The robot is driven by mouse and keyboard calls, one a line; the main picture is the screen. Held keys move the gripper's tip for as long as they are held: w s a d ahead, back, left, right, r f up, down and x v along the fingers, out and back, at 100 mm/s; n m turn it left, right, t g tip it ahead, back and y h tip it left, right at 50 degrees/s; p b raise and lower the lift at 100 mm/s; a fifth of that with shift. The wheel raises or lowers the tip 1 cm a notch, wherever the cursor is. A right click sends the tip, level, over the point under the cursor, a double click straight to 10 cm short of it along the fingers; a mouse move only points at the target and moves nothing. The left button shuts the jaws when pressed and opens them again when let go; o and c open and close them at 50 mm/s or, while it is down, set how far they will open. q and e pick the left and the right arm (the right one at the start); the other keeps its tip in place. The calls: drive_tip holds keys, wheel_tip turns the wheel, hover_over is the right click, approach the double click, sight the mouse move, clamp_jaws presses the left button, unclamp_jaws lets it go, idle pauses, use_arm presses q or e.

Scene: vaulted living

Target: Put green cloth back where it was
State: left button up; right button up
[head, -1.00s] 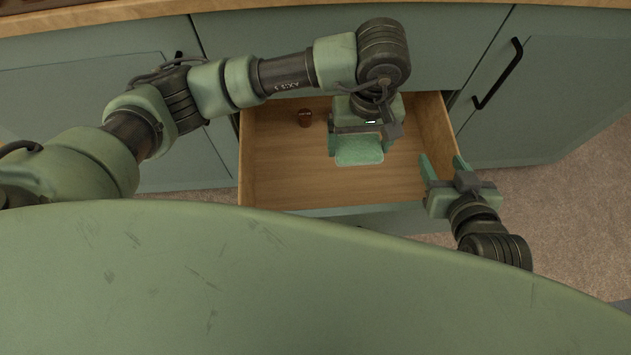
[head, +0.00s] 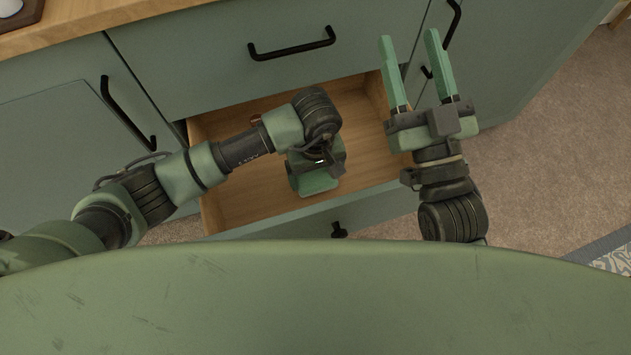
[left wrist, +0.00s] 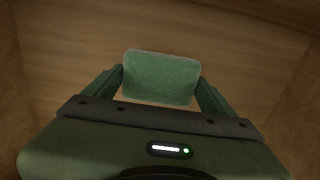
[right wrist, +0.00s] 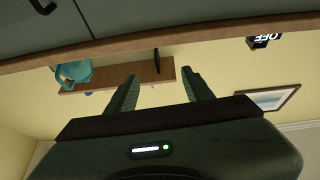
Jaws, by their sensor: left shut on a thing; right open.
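The green cloth (left wrist: 160,77) is a small flat pad between the fingers of my left gripper (left wrist: 160,88) in the left wrist view. In the head view the cloth (head: 318,181) shows at the front of my left gripper (head: 319,176), inside the open drawer (head: 250,206). The left gripper is shut on it. Whether the cloth touches the drawer floor I cannot tell. My right gripper (head: 421,75) is open and empty, at the right of the drawer, with its fingers pointing toward the cabinet.
A small brown object (head: 256,118) in the drawer is mostly hidden by my left arm. A closed drawer with a black handle (head: 291,49) is above. The worktop (head: 85,25) runs along the back. Carpet (head: 540,170) is clear at the right.

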sight(316, 177)
use_arm(q)
wheel_tip(316, 177, down, 4)
drive_tip(key=shift+r+b, duration=0.2)
drive_tip(key=shift+b, duration=0.35)
drive_tip(key=shift+f, duration=0.1)
use_arm(e)
drive_tip(key=s+r+t, duration=0.2)
drive_tip(key=r, duration=0.1)
drive_tip(key=s+r+t, duration=0.1)
drive_tip(key=shift+d+r+y, duration=0.1)
drive_tip(key=shift+r+y, duration=0.2)
drive_tip(key=shift+y, duration=0.1)
use_arm(q)
drive_tip(key=shift+f, duration=0.1)
use_arm(e)
drive_tip(key=shift+s+r, duration=0.1)
drive_tip(key=shift+s, duration=0.15)
use_arm(q)
drive_tip(key=o, duration=1.2)
drive_tip(key=shift+c, duration=0.2)
use_arm(e)
drive_tip(key=shift+s+r+t+y, duration=0.25)
drive_tip(key=shift+r+t+y, duration=0.05)
drive_tip(key=shift+t, duration=0.1)
